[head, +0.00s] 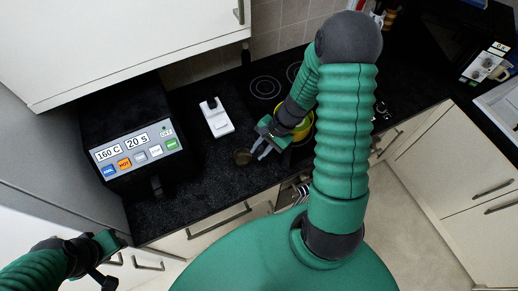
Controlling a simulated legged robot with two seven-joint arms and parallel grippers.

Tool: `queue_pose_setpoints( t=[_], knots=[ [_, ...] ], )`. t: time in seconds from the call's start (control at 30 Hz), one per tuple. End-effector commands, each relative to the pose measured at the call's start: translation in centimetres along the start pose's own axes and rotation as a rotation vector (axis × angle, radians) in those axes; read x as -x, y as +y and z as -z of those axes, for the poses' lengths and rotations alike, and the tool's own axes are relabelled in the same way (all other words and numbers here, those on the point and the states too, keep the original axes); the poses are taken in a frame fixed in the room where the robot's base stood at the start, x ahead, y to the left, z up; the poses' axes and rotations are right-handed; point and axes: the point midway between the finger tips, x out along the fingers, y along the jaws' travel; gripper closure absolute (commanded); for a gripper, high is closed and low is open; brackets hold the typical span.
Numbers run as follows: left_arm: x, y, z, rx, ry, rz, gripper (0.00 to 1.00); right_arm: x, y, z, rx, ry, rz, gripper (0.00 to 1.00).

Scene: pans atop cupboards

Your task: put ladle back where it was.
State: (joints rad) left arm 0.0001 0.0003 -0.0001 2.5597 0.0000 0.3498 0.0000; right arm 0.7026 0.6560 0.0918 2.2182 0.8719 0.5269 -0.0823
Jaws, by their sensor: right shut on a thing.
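My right gripper (262,151) is low over the black worktop, left of a yellow pot (301,128) on the hob. It is shut on what I take to be the ladle. A small round brownish bowl shape (243,157), likely the ladle's head, shows just left of its fingertips. The ladle's handle cannot be made out. My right arm hides part of the pot and of the hob. My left gripper (112,262) is at the lower left, in front of the cupboards, with its fingers apart and empty.
A black appliance with a button panel (136,148) stands at the left on the worktop (200,180). A white device (215,117) stands behind my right gripper. The hob (265,88) lies at the back. A white wall cupboard (120,40) overhangs the upper left.

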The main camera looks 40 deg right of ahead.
Motion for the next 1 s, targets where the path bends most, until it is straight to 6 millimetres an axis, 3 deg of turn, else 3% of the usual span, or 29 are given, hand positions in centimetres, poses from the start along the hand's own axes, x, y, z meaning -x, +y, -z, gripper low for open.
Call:
queue_pose_setpoints(
  t=[0.03,0.2,0.57,1.0],
  knots=[
    [-0.2,0.0,-0.1,0.0,0.0,0.0,0.65,-0.1,0.1,0.1,0.0,0.0,0.0,0.78],
    [-0.1,0.0,0.0,0.0,0.0,0.0,0.65,-0.1,0.0,0.1,0.0,0.0,0.0,0.58],
    [0.1,0.0,0.0,0.0,0.0,0.0,0.65,0.7,-0.2,0.0,0.001,0.002,0.002,0.58],
    [-0.7,0.0,-0.2,0.0,0.0,0.0,0.65,10.6,-0.2,0.1,0.001,0.003,0.003,0.58]
  ],
)
